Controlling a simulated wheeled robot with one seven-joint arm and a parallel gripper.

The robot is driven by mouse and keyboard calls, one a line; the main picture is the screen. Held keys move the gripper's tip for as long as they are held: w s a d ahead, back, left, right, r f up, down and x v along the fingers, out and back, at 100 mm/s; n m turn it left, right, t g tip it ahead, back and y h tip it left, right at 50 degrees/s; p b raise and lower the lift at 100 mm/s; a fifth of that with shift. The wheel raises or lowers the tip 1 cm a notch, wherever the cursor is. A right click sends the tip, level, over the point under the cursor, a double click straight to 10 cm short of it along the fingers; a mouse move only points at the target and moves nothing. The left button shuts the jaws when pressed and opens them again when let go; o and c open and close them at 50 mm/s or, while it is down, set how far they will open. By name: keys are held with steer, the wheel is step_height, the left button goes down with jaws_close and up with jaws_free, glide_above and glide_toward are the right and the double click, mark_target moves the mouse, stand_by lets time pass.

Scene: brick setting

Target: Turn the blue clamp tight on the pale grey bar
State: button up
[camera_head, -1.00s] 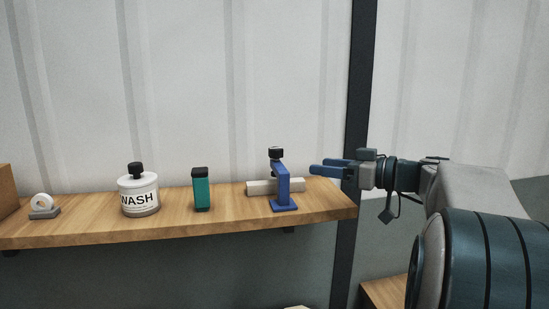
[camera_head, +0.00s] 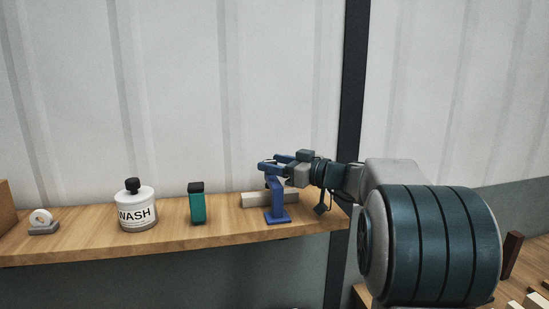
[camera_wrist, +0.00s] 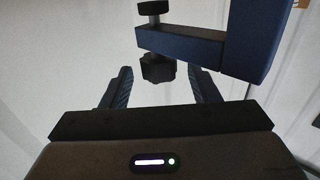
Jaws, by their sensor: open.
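The blue clamp (camera_head: 278,207) stands upright on the wooden shelf at the pale grey bar (camera_head: 256,200). In the wrist view, its blue frame (camera_wrist: 250,40) is at the upper right, with the screw passing through its arm. The dark screw knob (camera_wrist: 157,68) lies between the fingertips, near their ends, with a gap on each side. In the head view, my gripper (camera_head: 264,166) is at the clamp's top and hides the knob. My gripper (camera_wrist: 162,82) is open and empty. I cannot tell whether the screw presses on the bar.
On the wooden shelf (camera_head: 165,240), left of the clamp, stand a teal bottle with a black cap (camera_head: 197,204), a white wash bottle (camera_head: 136,211) and a tape dispenser (camera_head: 42,221). A dark post (camera_head: 349,120) rises behind my arm. Free shelf lies between the teal bottle and the bar.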

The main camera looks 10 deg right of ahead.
steer(key=shift+w+a, duration=0.15)
steer(key=c, duration=1)
steer(key=shift+o, duration=0.2)
steer(key=shift+f+h+b, duration=0.2)
steer(key=shift+h+b, duration=0.1)
steer(key=shift+b, duration=0.6)
